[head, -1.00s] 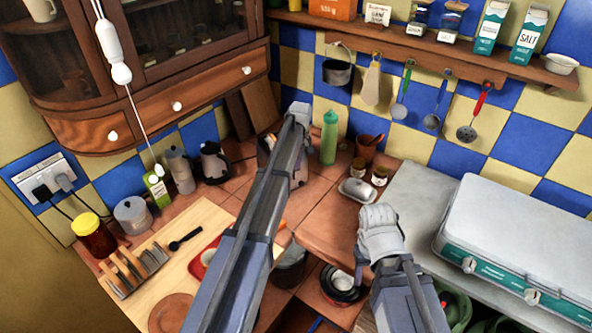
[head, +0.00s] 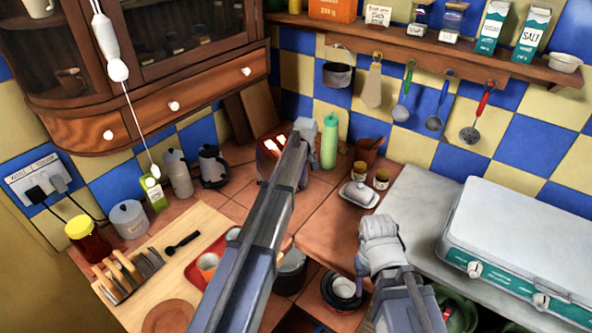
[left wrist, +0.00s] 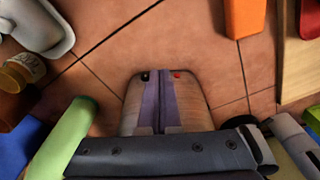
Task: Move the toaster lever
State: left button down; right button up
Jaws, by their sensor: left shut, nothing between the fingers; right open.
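The toaster (head: 268,150) stands in the back corner, mostly hidden behind my left arm in the head view; orange-red patches show on its top. In the left wrist view its metallic body (left wrist: 192,112) shows, with a small black knob, perhaps the lever (left wrist: 145,76), and a red spot beside it. My left gripper (head: 304,127) is over the toaster, shut and empty. Its narrow fingers (left wrist: 160,85) lie in front of the body in the wrist view; contact with the lever cannot be told. My right gripper (head: 378,228) is open and empty above the counter front.
A green bottle (head: 329,142) stands close to the toaster's right. A butter dish (head: 358,195) and small jars stand further right. Utensils hang from the shelf (head: 440,50) above. Bare tiles (head: 310,200) lie before the toaster.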

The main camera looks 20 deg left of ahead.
pick_arm(q)
jog(key=shift+w, duration=0.1)
notch_tip(320, 180, up, 8)
jog(key=p, duration=0.8)
jog(key=shift+s+d, duration=0.25)
jog(key=shift+s, duration=0.1)
jog(key=shift+f, duration=0.2)
jog(key=s+d+f+m+b, duration=0.2)
jog(key=s+d+m, duration=0.2)
jog(key=s, duration=0.7)
jog(key=s+d+f+m+b, duration=0.2)
jog(key=s+d+m, duration=0.2)
jog(key=s, duration=0.7)
jog(key=s+d+f+m+g+b, duration=0.1)
jog(key=s+d+m, duration=0.3)
jog(key=s, duration=0.8)
jog(key=d+b, duration=0.1)
jog(key=d, duration=0.1)
jog(key=shift+d+f+m, duration=0.3)
jog(key=shift+f+m, duration=0.1)
